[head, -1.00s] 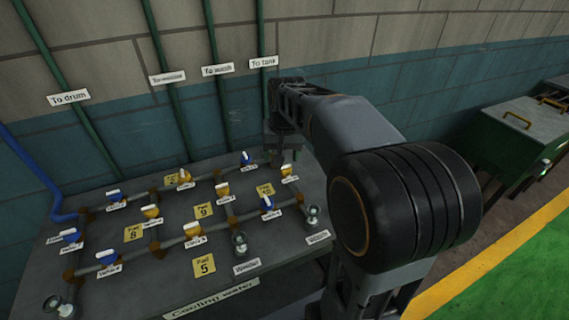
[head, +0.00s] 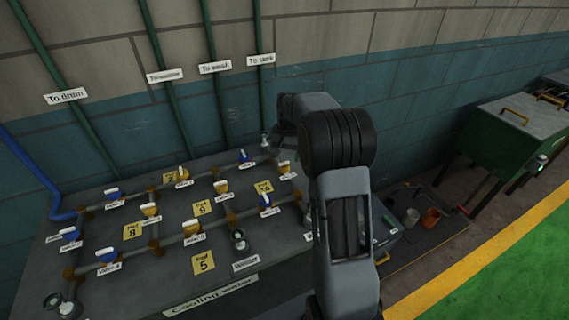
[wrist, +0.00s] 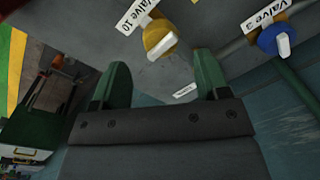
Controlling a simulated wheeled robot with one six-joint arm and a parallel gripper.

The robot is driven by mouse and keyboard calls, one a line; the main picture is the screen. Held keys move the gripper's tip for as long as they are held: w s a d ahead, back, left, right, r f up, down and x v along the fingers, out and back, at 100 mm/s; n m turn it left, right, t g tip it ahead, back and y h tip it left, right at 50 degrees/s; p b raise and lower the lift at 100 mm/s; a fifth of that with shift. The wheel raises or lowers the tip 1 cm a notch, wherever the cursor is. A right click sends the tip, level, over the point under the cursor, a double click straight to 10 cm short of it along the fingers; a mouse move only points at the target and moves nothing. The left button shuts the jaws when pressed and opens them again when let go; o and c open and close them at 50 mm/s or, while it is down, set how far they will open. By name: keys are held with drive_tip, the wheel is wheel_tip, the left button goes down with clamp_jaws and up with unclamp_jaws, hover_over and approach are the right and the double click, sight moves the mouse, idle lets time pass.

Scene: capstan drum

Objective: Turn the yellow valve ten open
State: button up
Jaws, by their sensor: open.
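The yellow valve ten (wrist: 158,36) shows in the wrist view at the top middle, beside its white "Valve 10" label. A pale handle runs across its round yellow body. In the head view, a yellow valve (head: 284,168) at the right end of the middle pipe row, close to my arm, appears to be the same one. My gripper (wrist: 162,80) is open, with two green fingers and nothing between them. The valve lies beyond the fingertips, apart from them. In the head view my arm hides the gripper's fingers.
A blue valve (wrist: 275,38) stands right of valve ten in the wrist view. Several other blue and yellow valves sit on the grey pipe panel (head: 165,285). Green pipes (head: 172,90) climb the wall behind. A green cabinet (head: 510,140) stands at the right.

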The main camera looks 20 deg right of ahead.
sight(285, 163)
drive_tip(key=shift+w+a+f, duration=0.1)
drive_tip(key=shift+a+f, duration=0.05)
drive_tip(key=shift+f, duration=2.1)
drive_tip(key=c, duration=0.9)
